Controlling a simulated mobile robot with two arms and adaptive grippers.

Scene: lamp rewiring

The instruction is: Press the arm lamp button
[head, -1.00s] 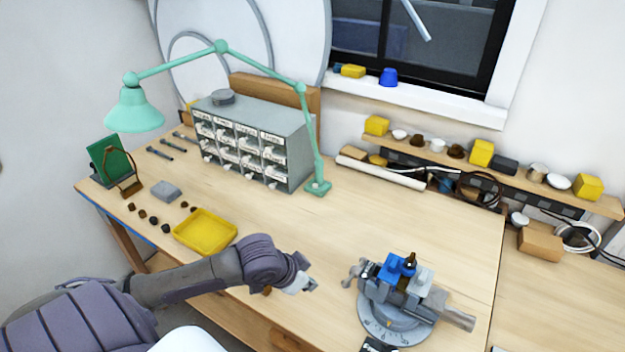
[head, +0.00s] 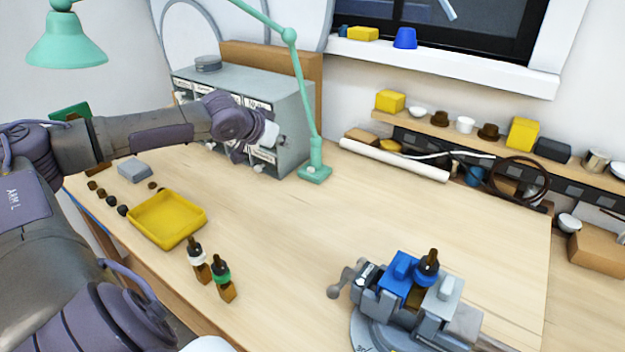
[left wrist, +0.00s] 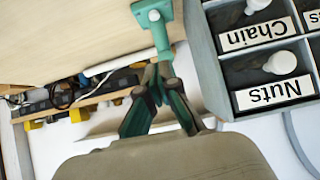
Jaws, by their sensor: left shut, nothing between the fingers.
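The teal arm lamp has its square base (head: 314,174) on the table beside the right end of the drawer cabinet, with its shade (head: 66,45) at the upper left. My left gripper (head: 281,143) is in front of the cabinet, left of the lamp's lower arm. In the left wrist view the fingertips of my left gripper (left wrist: 157,72) are together and empty, and the lamp base (left wrist: 150,11) shows at the top with a small round pale button (left wrist: 154,15) on it. A gap shows between fingertips and button. My right gripper is out of view.
The grey drawer cabinet (head: 290,105) stands close to my left gripper. A yellow tray (head: 168,218), two dropper bottles (head: 222,280) and a vise (head: 400,300) are nearer the front. The middle of the table is clear.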

